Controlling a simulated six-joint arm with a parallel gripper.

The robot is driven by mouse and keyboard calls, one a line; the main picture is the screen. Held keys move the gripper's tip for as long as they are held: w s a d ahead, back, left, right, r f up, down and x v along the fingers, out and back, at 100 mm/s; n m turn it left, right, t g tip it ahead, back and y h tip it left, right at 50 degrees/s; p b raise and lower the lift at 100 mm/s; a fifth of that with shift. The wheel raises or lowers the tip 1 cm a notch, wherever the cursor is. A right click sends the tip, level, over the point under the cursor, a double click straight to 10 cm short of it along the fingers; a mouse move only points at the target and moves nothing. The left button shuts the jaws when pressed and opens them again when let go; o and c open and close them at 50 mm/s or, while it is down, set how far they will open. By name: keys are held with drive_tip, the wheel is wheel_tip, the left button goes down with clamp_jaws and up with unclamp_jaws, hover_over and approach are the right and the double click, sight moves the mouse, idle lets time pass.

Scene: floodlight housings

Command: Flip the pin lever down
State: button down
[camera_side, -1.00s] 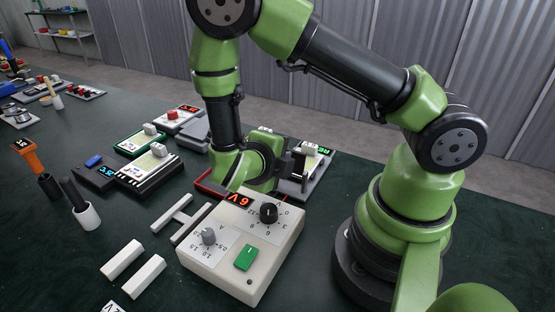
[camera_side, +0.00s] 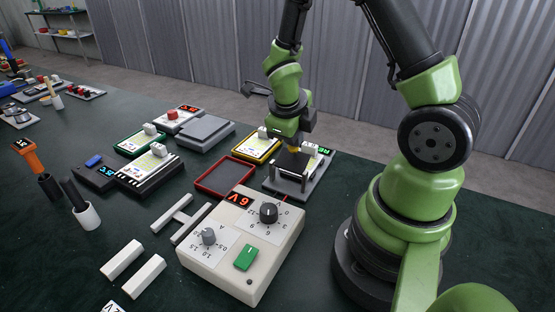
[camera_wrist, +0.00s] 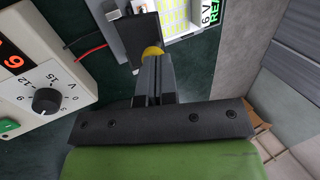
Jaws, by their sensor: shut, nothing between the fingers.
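The test fixture (camera_side: 270,187) has a grey base and pale posts, and stands behind the power supply. A black plate (camera_side: 291,162), which looks like its pin lever, sits above the base with a yellow knob (camera_side: 294,150) at its far edge. In the wrist view the black plate (camera_wrist: 143,30) and the round yellow knob (camera_wrist: 153,51) lie just beyond my fingertips. My gripper (camera_side: 296,144) is shut and empty, pointing down at the knob; in the wrist view its fingers (camera_wrist: 152,68) overlap the knob's edge. I cannot tell whether they touch. A yellow LED panel (camera_wrist: 174,16) shows beside the plate.
The power supply (camera_side: 222,272) reads 6V, in front of the fixture. An empty red-rimmed tray (camera_side: 199,187) lies left of it, a yellow-edged unit (camera_side: 271,150) behind. The fixture's green display (camera_side: 325,151) is partly readable. Red and black leads (camera_wrist: 90,52) run near the supply.

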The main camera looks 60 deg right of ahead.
drive_tip(key=shift+d+f, duration=0.25)
drive_tip(key=shift+d, duration=0.6)
drive_tip(key=shift+r, duration=0.8)
drive_tip(key=shift+a+r, duration=0.1)
wheel_tip(320, 180, up, 7)
hover_over(290, 168)
